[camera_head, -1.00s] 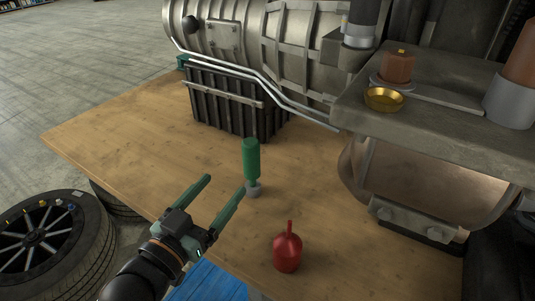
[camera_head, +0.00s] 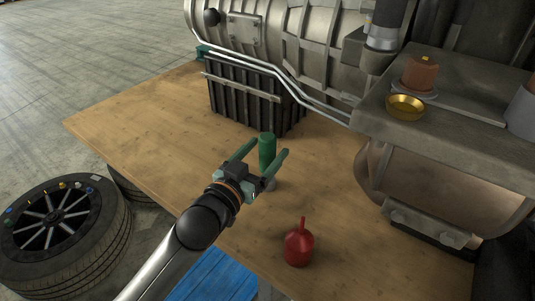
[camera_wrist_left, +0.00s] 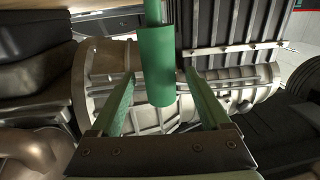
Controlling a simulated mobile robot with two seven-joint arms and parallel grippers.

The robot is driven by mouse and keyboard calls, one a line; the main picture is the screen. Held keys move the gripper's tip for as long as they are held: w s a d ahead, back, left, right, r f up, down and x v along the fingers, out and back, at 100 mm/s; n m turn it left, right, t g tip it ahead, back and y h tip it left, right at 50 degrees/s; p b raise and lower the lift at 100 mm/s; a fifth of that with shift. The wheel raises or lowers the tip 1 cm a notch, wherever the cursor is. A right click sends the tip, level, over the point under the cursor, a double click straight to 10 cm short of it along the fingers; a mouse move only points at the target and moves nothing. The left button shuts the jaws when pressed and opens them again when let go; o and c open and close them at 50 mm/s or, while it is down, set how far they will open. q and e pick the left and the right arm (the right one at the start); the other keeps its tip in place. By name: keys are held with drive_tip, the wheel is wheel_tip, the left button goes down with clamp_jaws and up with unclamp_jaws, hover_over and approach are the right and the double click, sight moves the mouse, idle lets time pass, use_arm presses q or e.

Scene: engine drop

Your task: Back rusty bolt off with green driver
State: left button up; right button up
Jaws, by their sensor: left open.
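The green driver (camera_head: 267,150) stands upright on the wooden table, its grey lower end partly hidden behind my gripper. My left gripper (camera_head: 264,152) is open, with one finger on each side of the green handle. In the left wrist view, the green handle (camera_wrist_left: 157,65) shows between the tips of the two spread green fingers (camera_wrist_left: 160,92), with a gap on both sides. A rusty hex bolt (camera_head: 420,73) sits on the grey engine ledge at the upper right, a small yellowish spot on its top. My right gripper is not in view.
A brass dish (camera_head: 405,107) sits on the ledge (camera_head: 455,130) beside the bolt. A red oil can (camera_head: 298,246) stands near the table's front edge. A black ribbed crate (camera_head: 245,95) is behind the driver. The table's left part (camera_head: 150,125) is clear. Tyres (camera_head: 65,235) lie on the floor.

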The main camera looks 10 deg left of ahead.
use_arm(q)
drive_tip(key=shift+w+d, duration=0.25)
drive_tip(key=shift+w, duration=0.45)
drive_tip(key=shift+c, duration=0.2)
clamp_jaws()
drive_tip(key=shift+r, duration=0.1)
